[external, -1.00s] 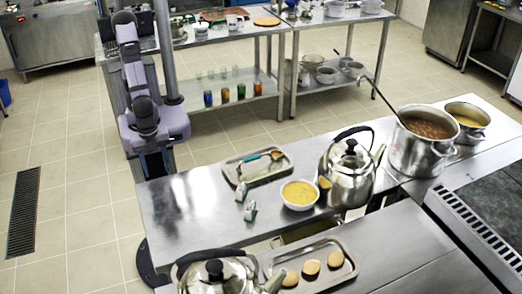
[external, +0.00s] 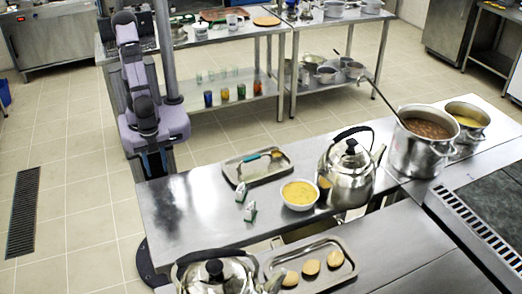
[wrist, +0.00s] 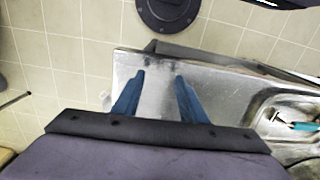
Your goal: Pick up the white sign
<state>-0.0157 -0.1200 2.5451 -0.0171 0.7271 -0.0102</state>
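Two small white upright pieces with green parts stand on the steel table, left of the soup bowl: one (external: 241,191) just below the tray and one (external: 250,211) nearer the camera. They look like small signs; I cannot tell which is the white sign. Neither can be made out in the wrist view. My gripper (external: 154,166) is at the table's left end, well left of both pieces. In the wrist view my gripper (wrist: 160,76) shows two blue fingers spread apart, with nothing between them, over the bare table end.
A steel tray (external: 230,178) holds a teal-handled utensil (external: 262,157). A bowl of yellow soup (external: 299,194) and a large kettle (external: 346,178) stand to the right. Another kettle (external: 214,275) is in front. The table's left part (external: 185,215) is clear.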

